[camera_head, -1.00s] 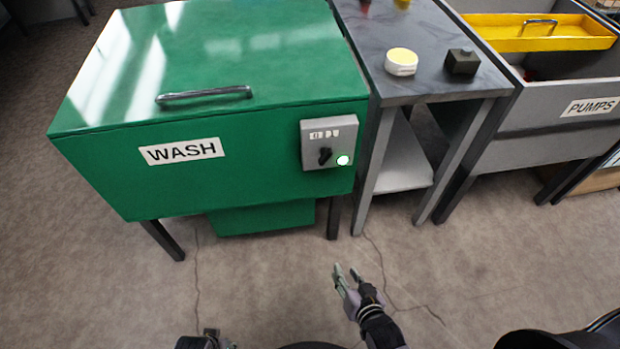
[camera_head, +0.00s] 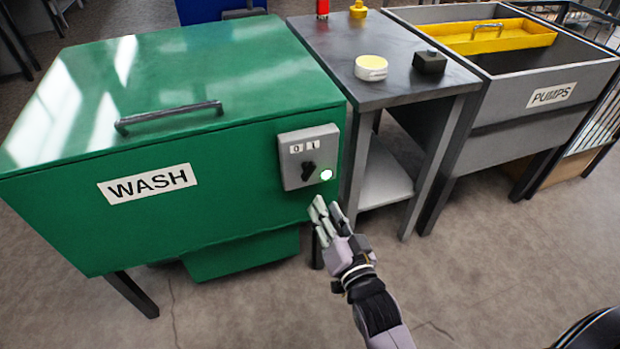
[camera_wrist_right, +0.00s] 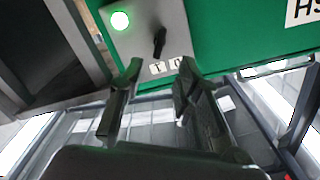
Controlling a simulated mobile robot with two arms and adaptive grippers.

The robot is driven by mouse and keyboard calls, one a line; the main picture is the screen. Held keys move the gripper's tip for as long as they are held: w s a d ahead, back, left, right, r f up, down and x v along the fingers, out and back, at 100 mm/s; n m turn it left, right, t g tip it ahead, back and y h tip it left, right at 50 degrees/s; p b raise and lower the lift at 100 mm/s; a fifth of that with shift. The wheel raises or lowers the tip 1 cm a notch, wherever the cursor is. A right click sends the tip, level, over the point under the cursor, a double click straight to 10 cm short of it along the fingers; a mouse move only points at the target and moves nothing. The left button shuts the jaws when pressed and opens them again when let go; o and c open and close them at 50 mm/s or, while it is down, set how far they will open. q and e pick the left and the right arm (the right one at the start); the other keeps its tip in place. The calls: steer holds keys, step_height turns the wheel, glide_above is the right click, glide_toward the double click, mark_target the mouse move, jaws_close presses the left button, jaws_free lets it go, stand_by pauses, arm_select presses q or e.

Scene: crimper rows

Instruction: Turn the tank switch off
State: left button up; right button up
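A green tank (camera_head: 230,190) labelled WASH stands at the left in the head view. A grey switch box (camera_head: 290,178) is on its front at the right, with a black knob (camera_head: 308,171), 0 and 1 labels and a lit whitish-green lamp (camera_head: 326,175). In the right wrist view the knob (camera_wrist_right: 159,42) shows inverted, its lower end toward the 1 label; the lamp (camera_wrist_right: 120,20) glows there too. My right gripper (camera_head: 326,206) is open and empty, just below the box and apart from the knob. My left gripper is out of view.
A dark side table (camera_head: 400,92) right of the tank bears a round yellow-topped piece (camera_head: 371,68) and a black block (camera_head: 429,62). A grey PUMPS bin (camera_head: 510,105) with a yellow tray (camera_head: 485,38) stands farther right.

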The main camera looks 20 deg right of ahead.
mark_target(309, 175)
steer(key=w+b, duration=0.1)
steer(key=w, duration=0.8)
steer(key=shift+w+a, duration=0.15)
steer(key=shift+w, duration=0.85)
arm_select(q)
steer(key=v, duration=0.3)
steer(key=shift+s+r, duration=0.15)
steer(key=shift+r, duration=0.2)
arm_select(e)
steer(key=shift+c, duration=0.6)
jaws_close()
